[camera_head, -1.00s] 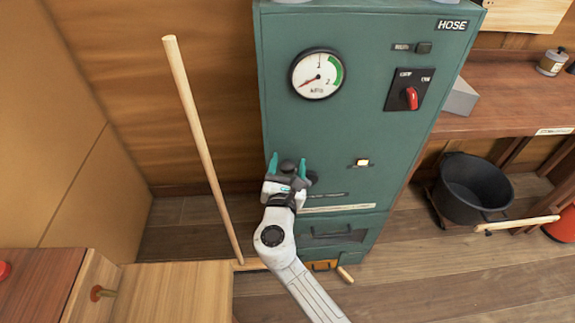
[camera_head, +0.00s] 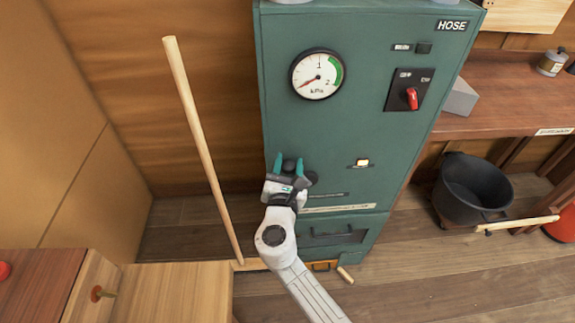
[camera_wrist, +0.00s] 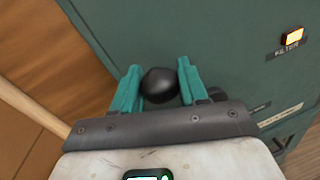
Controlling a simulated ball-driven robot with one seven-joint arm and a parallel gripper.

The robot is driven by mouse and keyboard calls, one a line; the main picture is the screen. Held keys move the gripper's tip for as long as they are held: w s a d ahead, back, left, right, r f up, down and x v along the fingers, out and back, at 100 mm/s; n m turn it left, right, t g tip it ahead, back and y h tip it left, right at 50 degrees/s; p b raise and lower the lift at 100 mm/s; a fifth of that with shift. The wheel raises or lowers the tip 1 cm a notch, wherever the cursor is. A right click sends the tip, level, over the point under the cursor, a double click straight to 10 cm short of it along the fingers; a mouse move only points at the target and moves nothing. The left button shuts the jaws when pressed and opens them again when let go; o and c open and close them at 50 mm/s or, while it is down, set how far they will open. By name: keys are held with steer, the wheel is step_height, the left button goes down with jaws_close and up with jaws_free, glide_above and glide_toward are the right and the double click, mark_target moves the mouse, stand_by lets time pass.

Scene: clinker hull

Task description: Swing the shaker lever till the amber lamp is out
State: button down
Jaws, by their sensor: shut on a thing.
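The shaker lever's black ball knob (camera_wrist: 160,85) sits between the teal fingers of my gripper (camera_wrist: 158,82) in the wrist view. My gripper is shut on it. In the head view my gripper (camera_head: 289,165) is at the lower left of the green cabinet's front (camera_head: 330,135), with the dark knob (camera_head: 290,165) between its fingertips. The lever's shaft is hidden behind my gripper. The amber lamp (camera_head: 362,162) is lit, to the right of the gripper; it also glows in the wrist view (camera_wrist: 292,36), above a small label.
The cabinet carries a pressure gauge (camera_head: 318,75) with its needle low and a red rotary switch (camera_head: 411,98). A wooden pole (camera_head: 200,145) leans left of the cabinet. A black bucket (camera_head: 470,190) stands right. A wooden box (camera_head: 175,292) is at lower left.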

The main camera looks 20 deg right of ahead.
steer(key=shift+s+d+r+m+p, duration=0.15)
steer(key=shift+d+r+m, duration=0.05)
steer(key=shift+d+m, duration=0.2)
steer(key=shift+s+d+r+m+p, duration=0.1)
steer(key=shift+d+r+m+p, duration=0.1)
steer(key=shift+d+m, duration=0.15)
steer(key=s+d+m, duration=0.1)
steer(key=d+m, duration=0.1)
steer(key=s+d+m+y, duration=0.1)
steer(key=d+m, duration=0.1)
steer(key=d, duration=0.1)
steer(key=d+m+g, duration=0.1)
steer(key=d+m, duration=0.2)
steer(key=shift+s+d+y+p, duration=0.25)
steer(key=shift+s+y+p, duration=0.05)
steer(key=shift+s, duration=0.1)
steer(key=shift+s+d+f+m+y, duration=0.2)
steer(key=shift+d+f+m, duration=0.1)
steer(key=shift+d+m, duration=0.3)
steer(key=shift+s+d+f+m+y, duration=0.1)
steer(key=shift+s+d+f+m, duration=0.15)
steer(key=shift+d+m, duration=0.3)
steer(key=shift+d+f, duration=0.15)
steer(key=shift+d, duration=0.05)
steer(key=c, duration=0.7)
jaws_free()
steer(key=shift+o, duration=0.2)
steer(key=v, duration=1)
steer(key=shift+s, duration=0.35)
